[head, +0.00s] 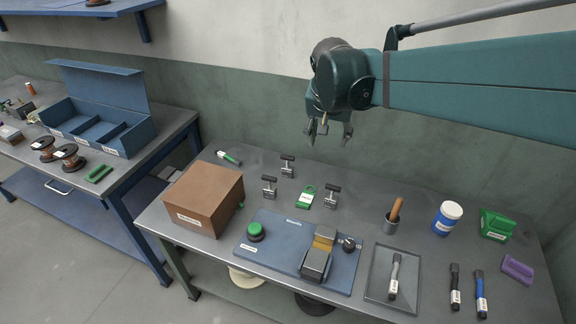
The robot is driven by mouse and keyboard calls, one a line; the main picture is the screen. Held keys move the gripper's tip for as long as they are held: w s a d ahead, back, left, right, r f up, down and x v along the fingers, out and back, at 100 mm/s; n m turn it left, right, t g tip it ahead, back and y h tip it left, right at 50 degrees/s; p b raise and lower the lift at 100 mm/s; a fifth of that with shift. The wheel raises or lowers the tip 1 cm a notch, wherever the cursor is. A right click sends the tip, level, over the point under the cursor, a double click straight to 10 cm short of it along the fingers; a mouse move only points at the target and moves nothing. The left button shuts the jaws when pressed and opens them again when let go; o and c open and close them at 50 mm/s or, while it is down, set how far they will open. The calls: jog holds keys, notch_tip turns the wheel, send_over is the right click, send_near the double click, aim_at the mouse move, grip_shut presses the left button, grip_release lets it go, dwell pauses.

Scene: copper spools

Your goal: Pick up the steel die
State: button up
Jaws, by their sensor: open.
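My gripper (329,133) hangs open and empty above the back of the right workbench, fingers pointing down. No object is clearly readable as the steel die. Three small dark-grey metal pieces with T-shaped tops and white labels stand below the gripper: one at the back (287,166), one to the left (269,187), one to the right (331,196). A green tag-like piece (306,196) lies among them. A grey labelled tool (394,277) lies in a shallow grey tray (377,293). Labels are too small to read.
A brown box (204,197) stands left of a blue base plate (274,265) bearing a green knob and a metal fixture. A second bench (150,150) stands left.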

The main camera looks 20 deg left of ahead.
jog(key=w+a+f+p, duration=0.1)
jog(key=w+a+f, duration=0.15)
jog(key=a, duration=0.95)
jog(key=p, duration=0.1)
send_over(268, 177)
notch_tip(268, 177, down, 4)
jog(key=f, duration=1.7)
jog(key=shift+s+d+f, duration=0.1)
jog(key=shift+s+f, duration=0.05)
jog(key=shift+s, duration=0.15)
jog(key=shift+f, duration=0.35)
jog(key=shift+b+x, duration=0.3)
jog(key=shift+x, duration=0.95)
